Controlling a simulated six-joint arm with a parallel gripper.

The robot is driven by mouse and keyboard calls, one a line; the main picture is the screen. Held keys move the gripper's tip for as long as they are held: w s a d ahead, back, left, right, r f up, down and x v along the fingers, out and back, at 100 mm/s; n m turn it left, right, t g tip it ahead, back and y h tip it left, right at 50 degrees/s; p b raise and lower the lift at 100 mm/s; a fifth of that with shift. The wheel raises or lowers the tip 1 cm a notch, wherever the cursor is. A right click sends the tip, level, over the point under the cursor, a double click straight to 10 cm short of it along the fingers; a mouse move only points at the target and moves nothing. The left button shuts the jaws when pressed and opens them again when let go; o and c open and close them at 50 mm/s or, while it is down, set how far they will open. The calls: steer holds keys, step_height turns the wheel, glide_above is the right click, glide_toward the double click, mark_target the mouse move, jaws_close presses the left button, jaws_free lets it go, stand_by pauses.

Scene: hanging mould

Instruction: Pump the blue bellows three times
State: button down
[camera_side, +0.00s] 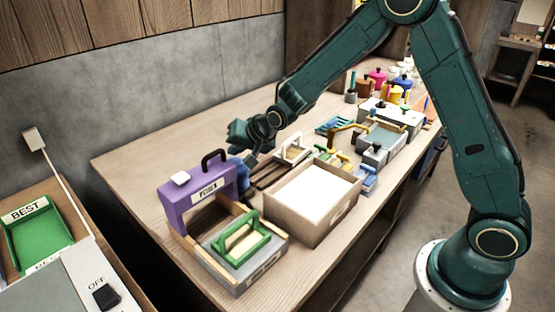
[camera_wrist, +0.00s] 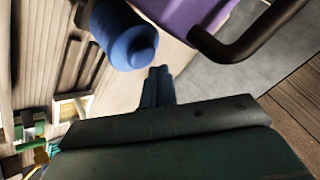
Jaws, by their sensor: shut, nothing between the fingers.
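The blue bellows (camera_side: 236,168) shows in the side view as a small blue shape at the right end of the purple press (camera_side: 190,198). In the wrist view the bellows (camera_wrist: 128,40) is a rounded blue body at the top, beside the purple housing (camera_wrist: 188,14). My gripper (camera_side: 251,158) is close to the bellows on its right in the side view. In the wrist view my gripper (camera_wrist: 158,72) has its fingers together, empty, with the tips a little below and right of the bellows. A gap shows between them there; I cannot judge its depth.
The press has a black handle (camera_side: 214,158), which also arches near my fingers in the wrist view (camera_wrist: 240,45). A green-handled frame (camera_side: 240,242) stands in front. A cardboard box (camera_side: 311,200) and a small wooden-framed piece (camera_side: 292,150) stand to the right. The table's back left is bare.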

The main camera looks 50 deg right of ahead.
steer(key=shift+r, duration=2.5)
stand_by(0.8)
step_height(320, 180, up, 4)
steer(key=shift+f, duration=0.1)
stand_by(0.3)
steer(key=shift+f, duration=0.1)
steer(key=shift+f, duration=4.3)
steer(key=shift+f, duration=0.45)
